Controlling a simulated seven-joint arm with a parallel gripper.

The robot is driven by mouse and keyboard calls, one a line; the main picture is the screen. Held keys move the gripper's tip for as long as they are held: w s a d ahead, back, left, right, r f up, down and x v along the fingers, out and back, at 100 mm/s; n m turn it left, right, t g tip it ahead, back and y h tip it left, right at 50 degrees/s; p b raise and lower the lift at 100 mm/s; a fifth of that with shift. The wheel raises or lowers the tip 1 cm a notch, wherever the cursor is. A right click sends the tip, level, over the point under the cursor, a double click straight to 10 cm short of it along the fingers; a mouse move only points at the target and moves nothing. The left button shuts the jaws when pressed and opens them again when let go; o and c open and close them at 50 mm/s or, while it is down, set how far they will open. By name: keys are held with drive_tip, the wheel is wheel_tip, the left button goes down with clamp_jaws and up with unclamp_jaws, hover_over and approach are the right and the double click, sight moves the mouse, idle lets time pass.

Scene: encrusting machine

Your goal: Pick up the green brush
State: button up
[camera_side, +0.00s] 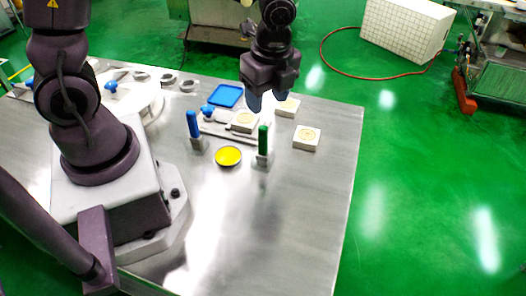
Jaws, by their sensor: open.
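The green brush (263,141) stands upright on the metal table (310,215), its green handle up and a pale block-like part at its bottom. My gripper (268,101) is above and slightly behind the brush in the picture, pointing down. Its blue-grey fingertips are apart and nothing shows between them. The fingertips look close to the top of the handle, but I cannot tell the exact gap from this view.
A blue-handled brush (192,125) stands to the left. A yellow dish (228,156) lies between the two brushes. White square blocks (307,139) lie right and behind. A blue tray (225,96) lies farther back. The table front is clear.

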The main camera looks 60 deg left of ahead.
sight(264, 127)
drive_tip(key=f, duration=0.6)
drive_tip(key=a+f, duration=0.1)
drive_tip(key=f, duration=0.3)
drive_tip(key=shift+s, duration=0.15)
clamp_jaws()
